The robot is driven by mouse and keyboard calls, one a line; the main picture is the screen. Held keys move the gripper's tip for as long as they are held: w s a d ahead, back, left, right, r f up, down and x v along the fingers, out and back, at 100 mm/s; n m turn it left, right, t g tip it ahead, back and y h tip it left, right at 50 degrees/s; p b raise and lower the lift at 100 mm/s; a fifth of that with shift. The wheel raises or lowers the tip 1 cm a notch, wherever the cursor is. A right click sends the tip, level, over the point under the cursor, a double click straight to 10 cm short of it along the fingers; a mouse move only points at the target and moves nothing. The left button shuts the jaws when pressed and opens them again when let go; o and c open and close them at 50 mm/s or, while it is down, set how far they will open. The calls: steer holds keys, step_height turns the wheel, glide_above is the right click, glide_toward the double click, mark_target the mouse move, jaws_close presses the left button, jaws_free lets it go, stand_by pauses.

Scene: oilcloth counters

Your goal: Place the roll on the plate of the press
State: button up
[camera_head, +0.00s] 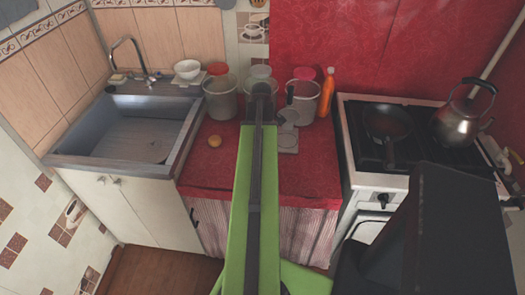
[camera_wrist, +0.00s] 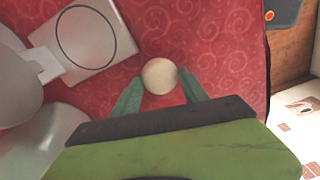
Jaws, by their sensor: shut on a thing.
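In the wrist view, the pale round roll (camera_wrist: 160,76) sits between the two green fingertips of my gripper (camera_wrist: 160,84), which are shut on it. The press (camera_wrist: 112,38) lies at the upper left on the red counter, apart from the roll. Its flat plate with a ring mark faces up, and a grey hinged part sticks out to the left. In the head view, the press (camera_head: 287,143) stands just right of my arm. My fingertips and the held roll are hidden behind my arm there.
A small round tan thing (camera_head: 214,141) lies on the red counter (camera_head: 207,172), left of my arm. Lidded jars (camera_head: 219,102) and an orange bottle (camera_head: 326,92) stand at the back. The sink (camera_head: 128,130) is left. The stove with a pan (camera_head: 388,123) and kettle (camera_head: 458,125) is right.

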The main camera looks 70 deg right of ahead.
steer(key=shift+f, duration=0.95)
steer(key=shift+r, duration=0.25)
steer(key=shift+f, duration=0.2)
steer(key=o, duration=1.3)
steer(key=shift+o, duration=0.2)
steer(key=shift+r, duration=0.1)
step_height(320, 180, up, 12)
steer(key=p, duration=1.2)
steer(key=shift+r, duration=0.1)
